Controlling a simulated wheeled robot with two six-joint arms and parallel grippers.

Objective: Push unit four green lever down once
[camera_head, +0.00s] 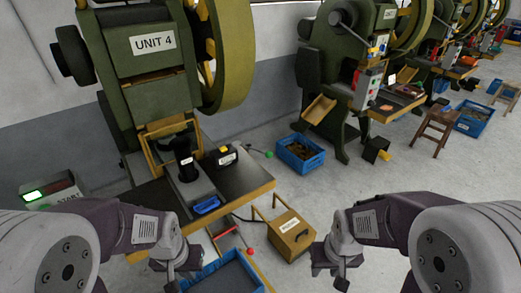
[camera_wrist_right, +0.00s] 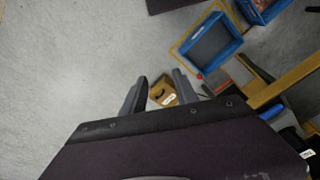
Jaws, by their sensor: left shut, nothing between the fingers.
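The green press labelled UNIT 4 (camera_head: 152,42) stands at the left of the head view. A green-knobbed lever (camera_head: 269,154) on a thin dark rod sticks out beyond the right side of its table. A second lever with a red knob (camera_head: 250,251) is below the table's front edge. My left gripper (camera_head: 178,275) is shut and empty, low in front of the table and well away from the green knob. My right gripper (camera_head: 335,273) is lower right of the green knob, apart from it. In the right wrist view its fingers (camera_wrist_right: 160,78) are spread with nothing between them.
A wooden box (camera_head: 292,238) with a handle stands on the floor between my arms. A blue bin (camera_head: 225,274) lies in front of the table (camera_head: 245,188). Another blue bin (camera_head: 300,154) stands behind the green knob.

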